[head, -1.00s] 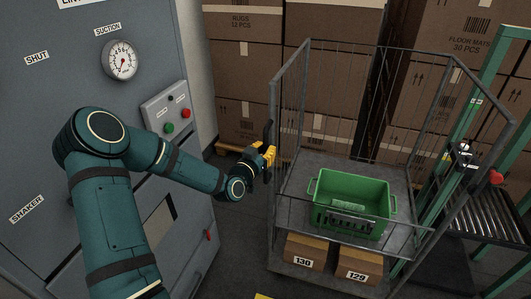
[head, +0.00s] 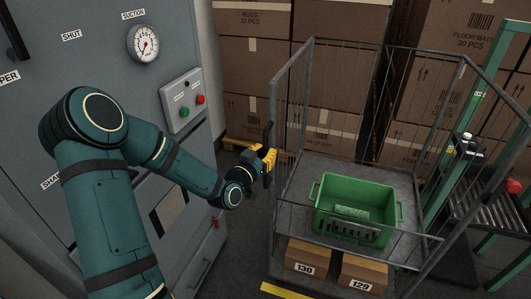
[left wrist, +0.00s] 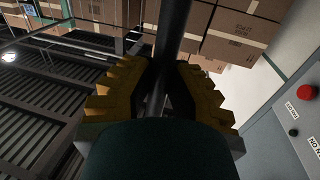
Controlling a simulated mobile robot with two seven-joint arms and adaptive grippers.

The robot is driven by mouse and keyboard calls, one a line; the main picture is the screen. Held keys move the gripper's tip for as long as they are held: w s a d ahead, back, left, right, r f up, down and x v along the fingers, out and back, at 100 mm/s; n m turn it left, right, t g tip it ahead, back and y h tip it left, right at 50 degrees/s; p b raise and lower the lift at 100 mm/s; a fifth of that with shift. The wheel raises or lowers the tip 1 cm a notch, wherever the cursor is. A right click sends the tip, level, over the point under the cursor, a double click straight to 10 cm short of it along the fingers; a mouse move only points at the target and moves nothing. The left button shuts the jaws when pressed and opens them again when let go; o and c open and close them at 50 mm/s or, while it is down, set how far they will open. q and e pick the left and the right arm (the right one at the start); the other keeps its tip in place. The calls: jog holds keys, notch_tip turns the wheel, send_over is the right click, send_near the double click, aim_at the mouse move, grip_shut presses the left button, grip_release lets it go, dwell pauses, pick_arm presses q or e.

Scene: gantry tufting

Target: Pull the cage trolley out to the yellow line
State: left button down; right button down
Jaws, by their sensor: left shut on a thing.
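The cage trolley (head: 304,117) is a grey wire-sided cart on the right half of the head view. It carries a green crate (head: 329,224) on its upper deck and two cartons below. My left gripper (head: 268,160) has yellow fingers and is shut on the dark upright handle (head: 268,139) at the trolley's left side. In the left wrist view the handle bar (left wrist: 173,35) runs between the yellow fingers (left wrist: 160,90). The yellow line (head: 290,290) shows on the floor at the bottom of the head view, partly under the trolley's near left corner. My right gripper is not in view.
A grey machine cabinet (head: 95,30) with a gauge and buttons stands on the left. Stacked cartons (head: 250,70) fill the back. A roller conveyor (head: 478,210) with a green frame stands close on the right. Some dark floor shows between cabinet and trolley.

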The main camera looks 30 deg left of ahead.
pick_arm(q)
jog(key=c, duration=0.9)
grip_release()
jog(key=s, duration=0.7)
jog(key=shift+s+d, duration=0.15)
jog(key=shift+s, duration=0.1)
